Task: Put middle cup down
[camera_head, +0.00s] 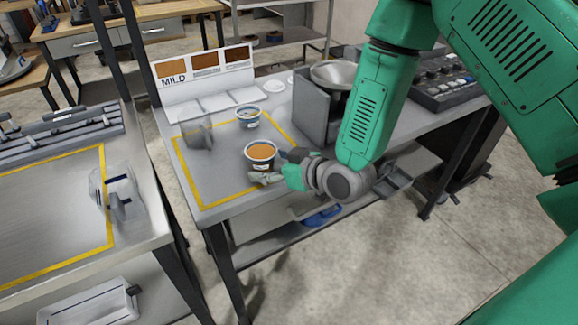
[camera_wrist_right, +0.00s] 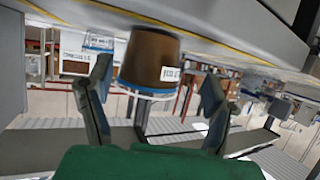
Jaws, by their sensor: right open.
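In the right wrist view, which looks upside down, the brown cup (camera_wrist_right: 150,58) is between the spread fingers (camera_wrist_right: 157,76), with a gap visible on each side. A second cup (camera_head: 248,116) with a blue rim stands behind it; part of a cup also shows in the wrist view (camera_wrist_right: 99,42). My left gripper is not in view.
A clear container (camera_head: 197,133) stands left of the cups. A MILD colour board (camera_head: 203,72) is at the back. A grey box-like holder with a metal bowl (camera_head: 334,75) stands to the right. Another table (camera_head: 50,225) is at left. The outlined area's front left is clear.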

